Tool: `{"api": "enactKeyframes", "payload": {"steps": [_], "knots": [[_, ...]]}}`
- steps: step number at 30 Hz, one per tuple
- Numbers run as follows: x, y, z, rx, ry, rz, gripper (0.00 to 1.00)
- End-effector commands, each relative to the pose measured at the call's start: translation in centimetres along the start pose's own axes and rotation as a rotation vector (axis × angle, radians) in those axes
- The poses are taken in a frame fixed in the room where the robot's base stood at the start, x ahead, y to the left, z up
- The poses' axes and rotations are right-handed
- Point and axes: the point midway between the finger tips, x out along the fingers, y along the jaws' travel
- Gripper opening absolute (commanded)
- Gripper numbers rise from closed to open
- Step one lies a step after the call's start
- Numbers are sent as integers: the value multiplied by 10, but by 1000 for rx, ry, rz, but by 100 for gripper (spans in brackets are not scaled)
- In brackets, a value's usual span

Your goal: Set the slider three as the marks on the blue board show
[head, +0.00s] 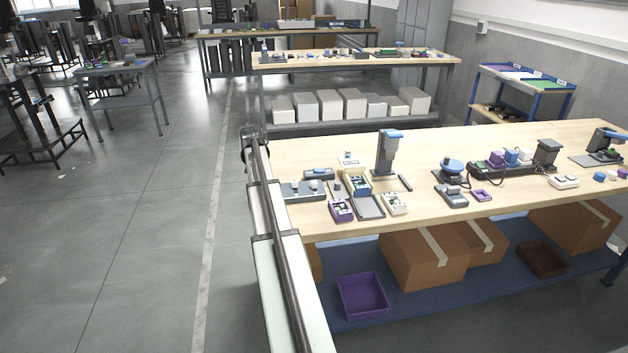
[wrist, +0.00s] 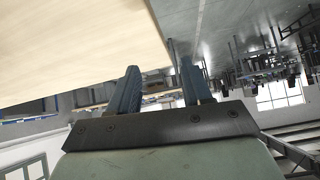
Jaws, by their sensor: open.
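My gripper (wrist: 160,70) shows in the wrist view with its two dark blue fingers apart and nothing between them. In the head view my arm runs up along the left end of the near workbench (head: 450,150). A low grey-blue unit with small light knobs (head: 303,196) lies at the bench's left end, to the right of my arm; it may hold the sliders. A small blue piece (head: 318,174) lies just behind it. Slider three, its setting and any marks on a blue board are too small to tell.
Close to the unit are a blue box (head: 357,185), a purple box (head: 341,210), a grey tray (head: 369,206) and a tall grey stand (head: 388,155) with a blue top. Several devices stand farther right. The bench's back strip is clear. Open floor lies left.

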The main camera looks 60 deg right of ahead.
Motion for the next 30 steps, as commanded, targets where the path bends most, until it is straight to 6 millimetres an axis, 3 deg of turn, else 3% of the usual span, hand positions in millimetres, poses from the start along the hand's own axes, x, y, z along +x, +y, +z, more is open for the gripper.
{"api": "enactKeyframes", "payload": {"steps": [1,5,11,18,24,30], "knots": [[-7,15,-11,2,-17,15,49],[-28,54,-18,-8,-122,52,49],[-69,110,-8,-40,-347,82,49],[-139,169,6,-76,-636,60,49],[-177,191,13,-92,-769,28,49],[-182,196,20,-97,-805,18,49]]}}
